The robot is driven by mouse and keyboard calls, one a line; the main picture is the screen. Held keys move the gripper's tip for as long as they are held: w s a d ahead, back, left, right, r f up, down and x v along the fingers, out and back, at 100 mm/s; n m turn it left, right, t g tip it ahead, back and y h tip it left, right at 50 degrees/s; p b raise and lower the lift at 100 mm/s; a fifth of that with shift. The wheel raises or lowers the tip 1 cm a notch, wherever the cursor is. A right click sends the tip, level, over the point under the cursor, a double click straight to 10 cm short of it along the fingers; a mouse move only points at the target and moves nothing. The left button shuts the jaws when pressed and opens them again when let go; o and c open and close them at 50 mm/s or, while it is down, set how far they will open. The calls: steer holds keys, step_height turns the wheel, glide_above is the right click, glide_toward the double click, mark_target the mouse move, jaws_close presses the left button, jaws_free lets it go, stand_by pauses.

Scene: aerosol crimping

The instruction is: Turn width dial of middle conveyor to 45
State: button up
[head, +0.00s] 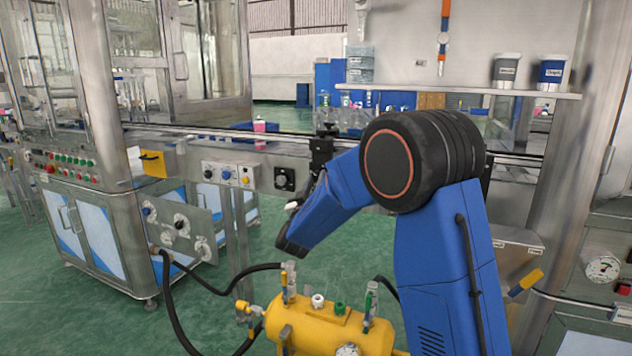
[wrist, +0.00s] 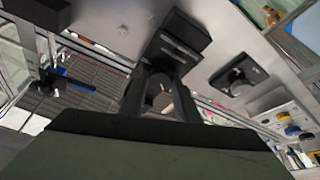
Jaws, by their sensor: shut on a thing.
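In the wrist view my gripper (wrist: 162,84) is shut on a round grey-black dial (wrist: 160,97), with one finger on each side of it. The dial sits close to a black block (wrist: 180,42) on the conveyor's grey side. The fingers cover part of the dial, and no number or pointer on it is legible. The conveyor (head: 270,158) runs across behind the arm.
A second black dial (head: 284,179) sits on the conveyor side, left of my arm; it also shows in the wrist view (wrist: 240,76). A control box (head: 228,173) with knobs is further left. A yellow tank (head: 315,330) with hoses stands low in front.

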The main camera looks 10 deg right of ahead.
steer(key=shift+m+h, duration=0.3)
steer(key=shift+m, duration=0.1)
steer(key=m+g+h, duration=0.1)
steer(key=m, duration=0.3)
steer(key=shift+a+h, duration=0.15)
steer(key=shift+h, duration=0.25)
steer(key=m+g+h, duration=0.1)
steer(key=m, duration=0.1)
steer(key=m+h, duration=0.1)
steer(key=m, duration=0.2)
steer(key=shift+w+g, duration=0.1)
steer(key=shift+g, duration=0.3)
steer(key=m+g+h, duration=0.1)
steer(key=m, duration=0.2)
steer(key=m+g, duration=0.1)
steer(key=m, duration=0.2)
steer(key=m+g+h, duration=0.1)
steer(key=m+g, duration=0.1)
steer(key=m, duration=0.1)
steer(key=shift+w+a+m+h, duration=0.1)
steer(key=shift+a+m+h, duration=0.05)
steer(key=shift+m+h, duration=0.15)
steer(key=shift+m+g, duration=0.3)
steer(key=o, duration=1.1)
steer(key=shift+c, duration=0.2)
